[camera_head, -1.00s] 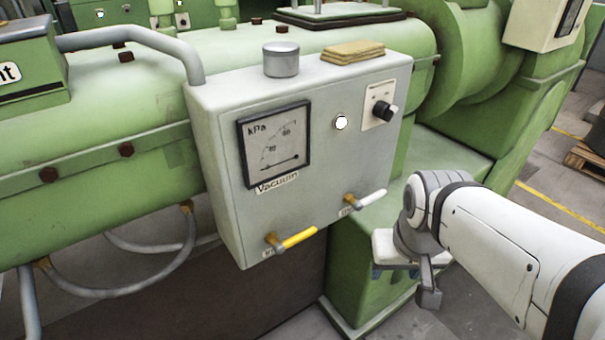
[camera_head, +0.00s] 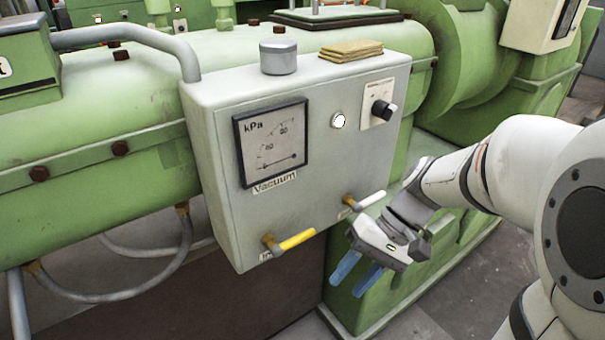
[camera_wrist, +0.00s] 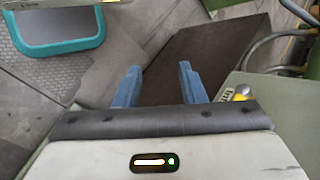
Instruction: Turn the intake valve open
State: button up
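The grey vacuum box (camera_head: 225,130) hangs on the green machine. The intake valve has a yellow lever (camera_head: 297,239) at the box's lower left, on a brass stem, with a partly hidden label starting "In". The lever points right and slightly up. In the wrist view its yellow part (camera_wrist: 242,91) and label show at right, partly hidden by my gripper's body. My gripper (camera_head: 352,283) is to the right of and below the yellow lever, apart from it, with blue fingers pointing down-left. In the wrist view the fingers (camera_wrist: 158,82) are spread with nothing between them.
A second valve with a white lever (camera_head: 369,201) sits to the right on the box, just above my gripper. A pressure gauge (camera_head: 272,143) and black knob (camera_head: 383,110) are on the front. Grey hoses (camera_head: 140,285) hang at left. A green pedestal (camera_head: 345,312) stands below my gripper.

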aim_at(310, 237)
jog(key=w+y, duration=0.3)
jog(key=w+a+r+y+b, duration=0.1)
jog(key=w+y, duration=0.2)
jog(key=w+a+y, duration=0.1)
jog(key=w+y, duration=0.2)
jog(key=shift+w+r+g+y+b, duration=0.2)
jog(key=shift+w+g+y+b, duration=0.1)
jog(key=shift+w+y, duration=0.1)
jog(key=x, duration=0.7)
jog(key=shift+s+a+p, duration=0.1)
jog(key=shift+a+p, duration=0.15)
jog(key=shift+p, duration=0.05)
jog(key=shift+c, duration=0.6)
grip_shut()
